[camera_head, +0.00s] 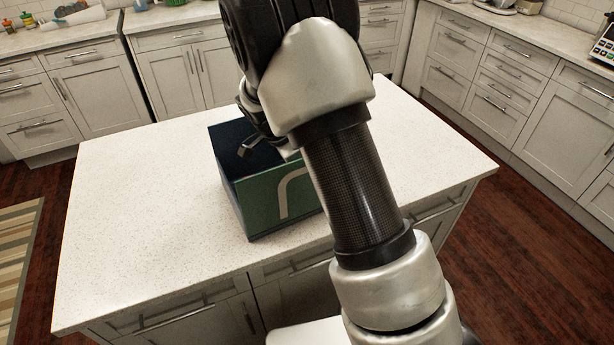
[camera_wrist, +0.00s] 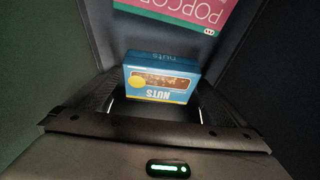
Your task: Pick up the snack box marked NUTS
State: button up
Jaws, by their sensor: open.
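The snack box marked NUTS (camera_wrist: 160,78) is blue with a picture of nuts and a yellow spot. It shows in the middle of the wrist view, inside a dark-walled container. In the head view this is a dark green open-topped box (camera_head: 262,205) with a pale curved mark, standing on the white counter. My gripper (camera_head: 252,143) is at the box's opening, partly hidden by my arm. In the wrist view it is open, with the NUTS box ahead of it, roughly between the fingers. I cannot tell whether they touch. The NUTS box is hidden in the head view.
A pink box marked POPCORN (camera_wrist: 185,12) lies beyond the NUTS box in the same container. The container walls stand close around my gripper. The counter (camera_head: 150,190) left of the container is clear. Cabinets (camera_head: 90,80) line the back and right.

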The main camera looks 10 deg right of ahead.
jog(key=shift+c, duration=0.4)
jog(key=c, duration=1)
